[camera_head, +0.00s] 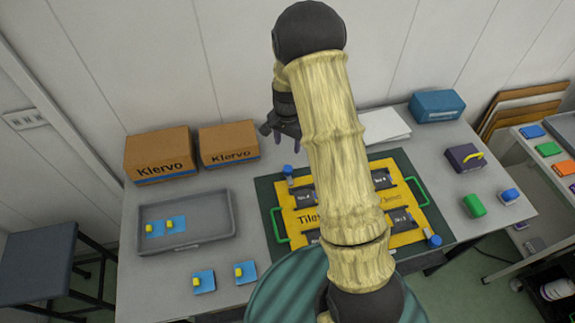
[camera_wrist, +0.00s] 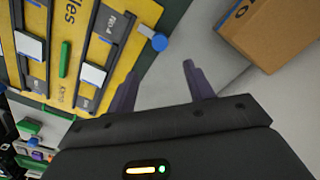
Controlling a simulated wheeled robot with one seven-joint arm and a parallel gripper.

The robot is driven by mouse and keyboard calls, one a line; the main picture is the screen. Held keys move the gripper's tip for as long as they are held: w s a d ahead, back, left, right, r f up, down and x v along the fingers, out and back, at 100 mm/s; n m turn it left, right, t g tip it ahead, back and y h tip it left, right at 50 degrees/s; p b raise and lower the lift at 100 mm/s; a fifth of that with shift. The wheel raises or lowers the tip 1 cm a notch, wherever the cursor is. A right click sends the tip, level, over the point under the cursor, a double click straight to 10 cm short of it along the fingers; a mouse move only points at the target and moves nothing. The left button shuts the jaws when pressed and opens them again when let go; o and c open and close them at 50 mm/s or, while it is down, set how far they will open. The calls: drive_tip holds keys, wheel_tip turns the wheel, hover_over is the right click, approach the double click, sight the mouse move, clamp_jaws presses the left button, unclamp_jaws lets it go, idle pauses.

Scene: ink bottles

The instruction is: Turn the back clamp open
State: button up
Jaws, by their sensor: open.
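The yellow board (camera_head: 320,238) with black slots lies on a dark green mat (camera_head: 265,190) on the table. A back clamp (camera_head: 288,171) with a blue knob stands at the board's back-left corner; its blue knob (camera_wrist: 159,42) also shows in the wrist view, with a pale bar beside it. A second blue-knobbed clamp (camera_head: 433,240) is at the front-right corner. My gripper (camera_head: 281,134) is open and empty behind the back clamp. In the wrist view my gripper (camera_wrist: 161,72) has its fingers apart, with the knob beyond them, not touching. My arm hides the board's middle.
Two brown boxes (camera_head: 160,155) stand at the back left, and one box (camera_wrist: 270,30) is close to my fingers in the wrist view. A grey tray (camera_head: 185,237) is left of the mat. A blue box (camera_head: 436,106) and a purple box (camera_head: 463,157) are on the right.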

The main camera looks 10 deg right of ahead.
sight(288, 169)
wheel_tip(288, 169, down, 13)
drive_tip(key=p, duration=0.3)
idle(0.4)
drive_tip(key=c, duration=1)
